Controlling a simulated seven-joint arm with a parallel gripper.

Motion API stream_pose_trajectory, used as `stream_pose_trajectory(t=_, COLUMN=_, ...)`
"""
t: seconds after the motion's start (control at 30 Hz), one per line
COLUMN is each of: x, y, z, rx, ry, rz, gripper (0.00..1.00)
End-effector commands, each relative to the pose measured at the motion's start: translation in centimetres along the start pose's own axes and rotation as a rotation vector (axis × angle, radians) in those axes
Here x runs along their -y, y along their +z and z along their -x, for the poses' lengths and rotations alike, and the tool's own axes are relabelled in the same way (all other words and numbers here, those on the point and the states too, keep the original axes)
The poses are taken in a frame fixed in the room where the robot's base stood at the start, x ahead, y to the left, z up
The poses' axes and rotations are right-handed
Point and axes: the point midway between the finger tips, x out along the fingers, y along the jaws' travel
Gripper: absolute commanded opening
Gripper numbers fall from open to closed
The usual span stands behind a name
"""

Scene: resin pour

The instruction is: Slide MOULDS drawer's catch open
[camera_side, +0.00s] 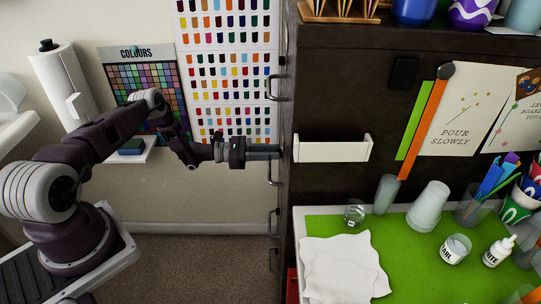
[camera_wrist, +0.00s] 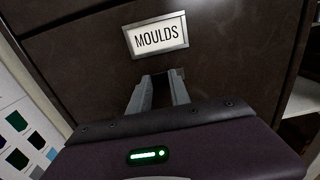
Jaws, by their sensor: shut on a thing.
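The MOULDS drawer (camera_wrist: 80,50) has a dark brown front in the wrist view, with a metal-framed white label reading MOULDS (camera_wrist: 157,38). My gripper (camera_wrist: 162,78) reaches the drawer front just below the label, its two grey fingers a little apart. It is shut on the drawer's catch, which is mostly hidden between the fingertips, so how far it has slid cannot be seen. In the side view my gripper (camera_side: 278,152) meets the left face of the dark cabinet (camera_side: 335,100) level. The drawer front is seen nearly edge-on there and looks flush.
Drawer handles (camera_side: 274,88) stick out from the cabinet face above and below my gripper. A colour chart (camera_side: 228,75) hangs on the wall behind. A green mat (camera_side: 400,270) with cups and bottles lies to the right. Floor space left of the cabinet is clear.

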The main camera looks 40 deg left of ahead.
Motion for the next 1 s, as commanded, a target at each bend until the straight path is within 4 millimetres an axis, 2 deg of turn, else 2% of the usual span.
stream_pose_trajectory(t=0.3, x=-0.7, y=0.1, z=0.0, rx=-0.001, ry=0.007, rz=-0.002, gripper=0.0)
stream_pose_trajectory(t=0.33, x=-0.7, y=0.1, z=0.0, rx=-0.001, ry=0.007, rz=-0.002, gripper=0.29)
stream_pose_trajectory(t=0.4, x=-0.7, y=0.1, z=0.0, rx=-0.001, ry=0.006, rz=-0.002, gripper=0.43)
stream_pose_trajectory(t=0.43, x=-0.7, y=0.1, z=0.0, rx=-0.001, ry=0.006, rz=-0.002, gripper=0.45)
stream_pose_trajectory(t=0.73, x=-0.6, y=0.0, z=0.3, rx=-0.001, ry=0.003, rz=-0.001, gripper=0.45)
stream_pose_trajectory(t=1.0, x=-0.6, y=0.0, z=5.4, rx=-0.001, ry=0.006, rz=0.0, gripper=0.45)
